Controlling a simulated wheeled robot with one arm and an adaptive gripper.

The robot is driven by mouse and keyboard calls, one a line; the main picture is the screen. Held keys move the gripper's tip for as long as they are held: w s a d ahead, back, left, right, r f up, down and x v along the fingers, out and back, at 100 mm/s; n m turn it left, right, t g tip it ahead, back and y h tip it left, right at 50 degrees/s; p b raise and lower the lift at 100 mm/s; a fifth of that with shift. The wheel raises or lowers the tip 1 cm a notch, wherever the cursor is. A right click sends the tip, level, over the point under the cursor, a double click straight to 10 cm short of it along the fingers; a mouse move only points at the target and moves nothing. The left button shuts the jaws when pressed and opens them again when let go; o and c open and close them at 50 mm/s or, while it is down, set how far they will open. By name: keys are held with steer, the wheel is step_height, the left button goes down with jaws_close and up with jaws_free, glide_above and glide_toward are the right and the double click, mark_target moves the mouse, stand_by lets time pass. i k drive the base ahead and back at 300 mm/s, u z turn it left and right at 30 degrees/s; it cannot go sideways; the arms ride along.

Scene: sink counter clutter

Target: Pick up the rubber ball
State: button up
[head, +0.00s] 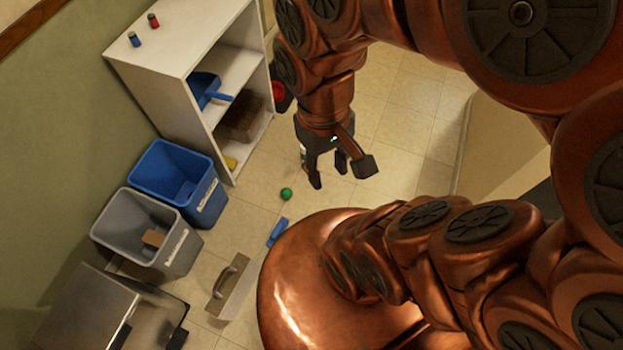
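A small green ball (286,194) lies on the tiled floor, right of the blue bin. I take it for the rubber ball. My gripper (341,178) hangs above the floor to the right of the ball and a little higher in the picture. Its dark fingers are spread apart with nothing visible between them. The ball is apart from the fingers and fully in view. How high the gripper is above the floor is hard to tell.
A blue bin (172,183) and a grey bin (133,245) stand at left below a white shelf unit (165,60). A blue object (277,232) and a handled trowel-like tool (229,287) lie near the ball. A red round object (279,91) is beside the shelf. Floor at upper right is clear.

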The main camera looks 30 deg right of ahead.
mark_target(286, 193)
steer(key=z, duration=0.5)
steer(key=k, duration=0.6)
steer(key=z, duration=0.55)
steer(key=k, duration=0.6)
steer(key=u, duration=0.65)
steer(key=i, duration=0.65)
steer(key=u, duration=0.65)
steer(key=i, duration=0.6)
steer(key=z, duration=0.1)
